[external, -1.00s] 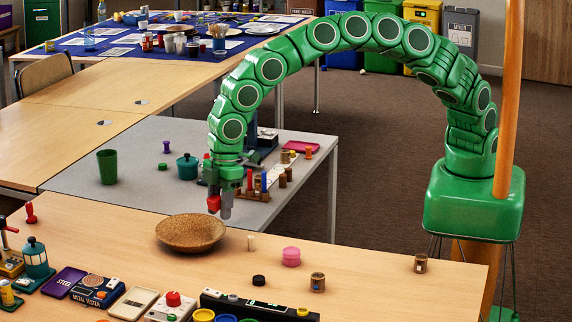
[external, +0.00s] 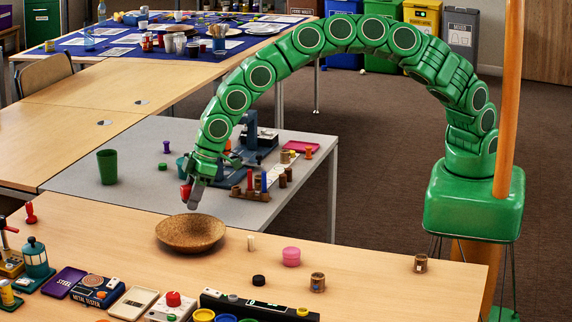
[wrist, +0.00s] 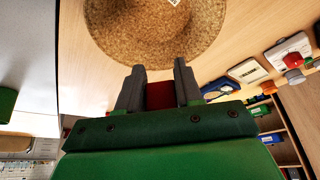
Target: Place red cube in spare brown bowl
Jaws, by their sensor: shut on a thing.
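The brown bowl (external: 191,244) stands on the near wooden table, wide and speckled like cork. It also shows at the top of the wrist view (wrist: 200,50), where a small pale patch lies inside it and its upper part is cut off. My gripper (external: 189,196) is above the bowl's far rim in the external view, shut on the red cube. The red cube (wrist: 160,95) sits between the two grey fingers in the wrist view; it also shows at the fingertips in the external view (external: 185,191). The cube is clear of the bowl.
On the near table, a pink round piece (external: 291,257), a small cream peg (external: 251,243) and a black disc (external: 258,280) stand right of the bowl. A metal tester (external: 97,290) and trays line the front. A green cup (external: 107,167) stands on the grey table.

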